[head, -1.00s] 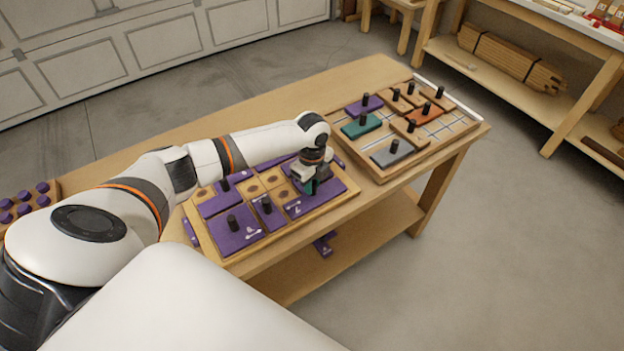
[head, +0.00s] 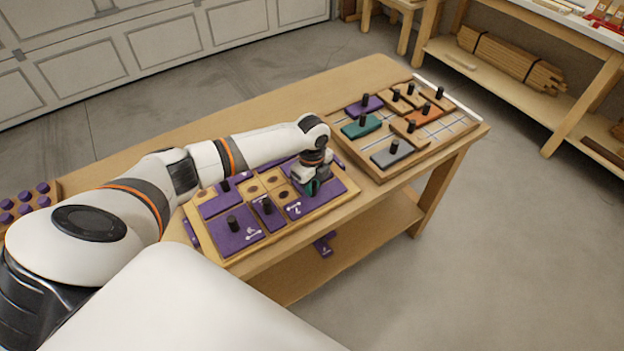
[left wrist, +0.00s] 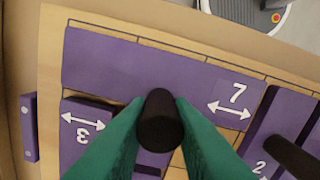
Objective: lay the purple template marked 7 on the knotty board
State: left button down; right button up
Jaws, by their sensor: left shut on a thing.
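The purple template marked 7 (left wrist: 95,62) is a long flat piece with a black knob (left wrist: 160,121). My left gripper (head: 315,187) is shut on that knob; its green fingertips (left wrist: 160,125) pinch it in the left wrist view. The template is over the front right part of the knotty board (head: 345,196), along its front edge, and its mark shows in the head view (head: 294,209). It lies flat or nearly so; I cannot tell whether it touches. The gripper hides part of it. My right gripper is not in view.
Purple templates marked 3 (left wrist: 80,130) and 2 (left wrist: 265,130) lie beside it. More purple templates (head: 236,235) and bare knotty wood (head: 272,180) share the board. A tray (head: 378,174) with several coloured templates stands at right. A small purple piece (left wrist: 28,125) lies off the board.

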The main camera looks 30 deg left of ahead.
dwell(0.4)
pick_arm(q)
jog(key=c, duration=0.8)
grip_release()
notch_tip(320, 180, up, 8)
jog(key=p, duration=0.8)
dwell(0.4)
